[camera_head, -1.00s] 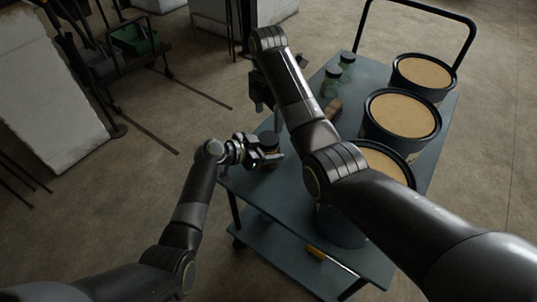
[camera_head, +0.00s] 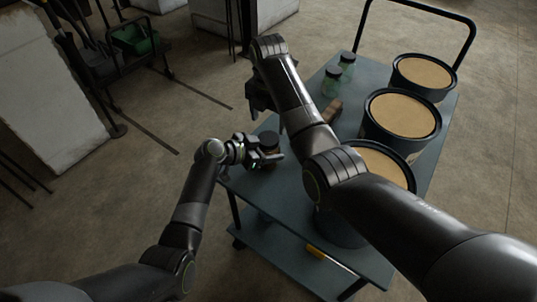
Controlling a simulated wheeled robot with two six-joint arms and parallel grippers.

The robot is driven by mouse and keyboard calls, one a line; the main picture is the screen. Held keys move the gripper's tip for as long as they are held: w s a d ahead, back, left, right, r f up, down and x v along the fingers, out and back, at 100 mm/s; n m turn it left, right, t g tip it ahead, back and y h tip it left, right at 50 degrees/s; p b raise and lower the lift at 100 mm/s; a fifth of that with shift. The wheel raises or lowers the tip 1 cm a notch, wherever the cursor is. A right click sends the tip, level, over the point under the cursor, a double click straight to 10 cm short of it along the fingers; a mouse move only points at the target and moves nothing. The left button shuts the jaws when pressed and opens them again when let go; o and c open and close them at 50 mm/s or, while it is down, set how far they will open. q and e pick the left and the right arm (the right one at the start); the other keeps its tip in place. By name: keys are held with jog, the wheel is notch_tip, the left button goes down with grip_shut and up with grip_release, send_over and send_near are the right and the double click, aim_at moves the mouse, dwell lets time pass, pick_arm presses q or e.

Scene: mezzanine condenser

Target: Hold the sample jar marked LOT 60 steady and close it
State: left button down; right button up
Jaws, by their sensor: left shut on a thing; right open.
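A small jar with a dark round top (camera_head: 269,140) stands at the near left corner of the blue-grey cart top. My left gripper (camera_head: 266,158) is shut on this jar from the left, around its body. The jar is too small and dark for me to read a lot mark or tell how its lid sits. My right gripper (camera_head: 262,101) is open above and behind the jar, apart from it. My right arm partly hides this gripper, and I see nothing in it. Two greenish jars with dark lids, a nearer one (camera_head: 331,83) and a farther one (camera_head: 347,62), stand farther back on the cart.
The cart (camera_head: 283,189) also carries three dark buckets with tan tops: far (camera_head: 422,73), middle (camera_head: 402,113) and near (camera_head: 382,160), the last partly behind my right arm. A small brown object (camera_head: 331,110) lies mid-cart. A rack with a green bin (camera_head: 134,39) stands far left.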

aim_at(268, 138)
notch_tip(268, 138, down, 6)
jog(key=shift+f, duration=0.1)
dwell(0.4)
jog(key=c, duration=1)
jog(key=m, duration=1)
jog(key=o, duration=1)
jog(key=shift+o, duration=0.2)
